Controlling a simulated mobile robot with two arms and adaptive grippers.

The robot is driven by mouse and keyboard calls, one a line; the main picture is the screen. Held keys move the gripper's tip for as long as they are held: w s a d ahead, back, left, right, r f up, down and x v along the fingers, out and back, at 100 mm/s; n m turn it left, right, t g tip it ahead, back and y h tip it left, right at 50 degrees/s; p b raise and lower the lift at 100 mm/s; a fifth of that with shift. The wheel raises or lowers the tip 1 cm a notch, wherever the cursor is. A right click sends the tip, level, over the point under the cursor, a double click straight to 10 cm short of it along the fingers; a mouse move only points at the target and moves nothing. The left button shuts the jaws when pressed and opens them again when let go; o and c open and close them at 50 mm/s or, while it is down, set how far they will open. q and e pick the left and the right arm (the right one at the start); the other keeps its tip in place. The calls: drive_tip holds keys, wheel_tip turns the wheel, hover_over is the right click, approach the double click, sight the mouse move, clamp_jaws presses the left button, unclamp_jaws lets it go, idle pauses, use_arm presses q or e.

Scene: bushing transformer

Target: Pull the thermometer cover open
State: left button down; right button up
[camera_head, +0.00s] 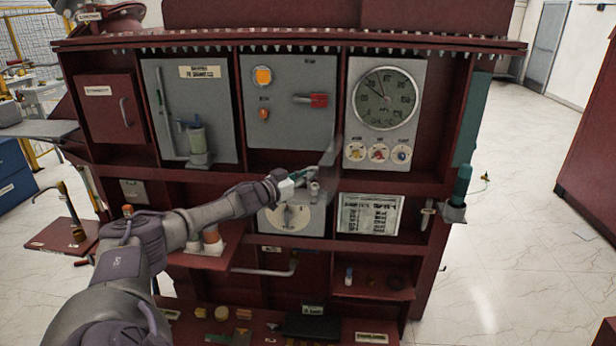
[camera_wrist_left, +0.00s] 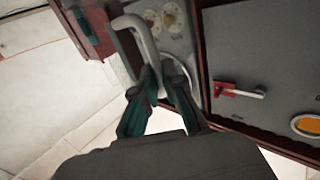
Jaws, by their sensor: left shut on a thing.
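The thermometer (camera_head: 386,98) is a round dial with a white scale on a light grey panel in the upper right bay of the dark red cabinet. My left gripper (camera_head: 318,181) is in front of the cabinet, below and left of the dial. In the left wrist view, my gripper's dark green fingers (camera_wrist_left: 158,82) are shut on a pale curved handle (camera_wrist_left: 140,35), apparently the cover's. The cover itself is hard to make out, and I cannot tell how far open it is. The fingers hide part of the panel behind. My right gripper is not in view.
Left of the dial, a grey panel has a red lever (camera_head: 318,100) and an orange lamp (camera_head: 262,76). Below are a grey dial box (camera_head: 292,218) and a printed plate (camera_head: 369,214). A dark green-handled tool (camera_head: 461,187) stands at the right edge. Floor to the right is mostly clear.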

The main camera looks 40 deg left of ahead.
use_arm(q)
drive_tip(key=shift+w+r, duration=0.1)
drive_tip(key=shift+r, duration=0.4)
drive_tip(key=c, duration=1.4)
unclamp_jaws()
drive_tip(key=shift+w+f, duration=0.1)
drive_tip(key=shift+o, duration=0.8)
drive_tip(key=shift+w+d+f, duration=0.15)
drive_tip(key=shift+w+f, duration=0.1)
drive_tip(key=s, duration=1.2)
drive_tip(key=shift+a, duration=0.3)
